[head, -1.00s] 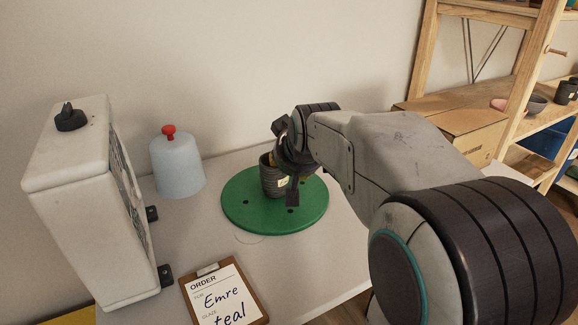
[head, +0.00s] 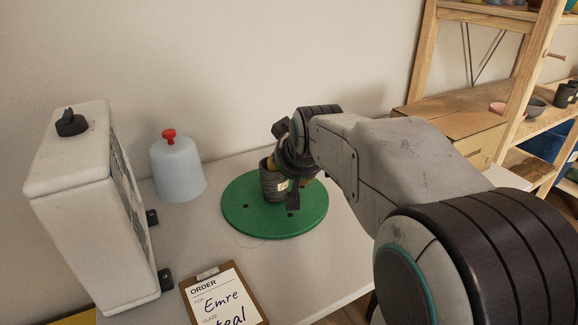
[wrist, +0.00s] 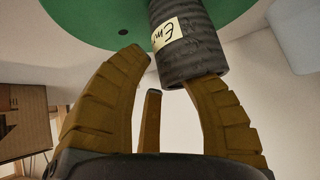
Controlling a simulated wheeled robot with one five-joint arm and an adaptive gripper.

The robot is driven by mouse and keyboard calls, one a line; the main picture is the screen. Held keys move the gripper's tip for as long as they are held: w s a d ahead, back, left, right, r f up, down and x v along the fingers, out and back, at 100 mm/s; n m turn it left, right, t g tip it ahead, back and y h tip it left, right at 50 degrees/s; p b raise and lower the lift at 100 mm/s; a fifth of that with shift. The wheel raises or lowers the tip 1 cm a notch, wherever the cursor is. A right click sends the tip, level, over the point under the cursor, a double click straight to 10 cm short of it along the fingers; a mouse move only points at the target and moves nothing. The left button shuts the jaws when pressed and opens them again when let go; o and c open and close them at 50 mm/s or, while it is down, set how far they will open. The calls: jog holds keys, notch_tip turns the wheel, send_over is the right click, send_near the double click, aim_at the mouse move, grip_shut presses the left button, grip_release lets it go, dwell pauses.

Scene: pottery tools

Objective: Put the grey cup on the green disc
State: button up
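The grey cup (head: 270,185) is dark and ribbed with a cream name label. In the wrist view the cup (wrist: 183,57) rises from the disc (wrist: 85,22) toward my fingers. My gripper (head: 288,172) is at the cup's upper right side in the head view. Its tan fingers (wrist: 170,75) are spread wide with a gap beside the cup. The right finger's tip is hidden by the cup's rim; I cannot tell whether it touches.
A clipboard with an order sheet (head: 222,300) lies in front of the disc. A pale blue jar with a red knob (head: 178,172) stands left of it, beside a white box with a black dial (head: 80,200). A wooden shelf (head: 480,100) and a cardboard box (head: 465,125) are at the right.

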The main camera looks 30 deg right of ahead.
jog(key=p+v, duration=0.5)
jog(key=v, duration=0.6)
jog(key=shift+s, duration=0.1)
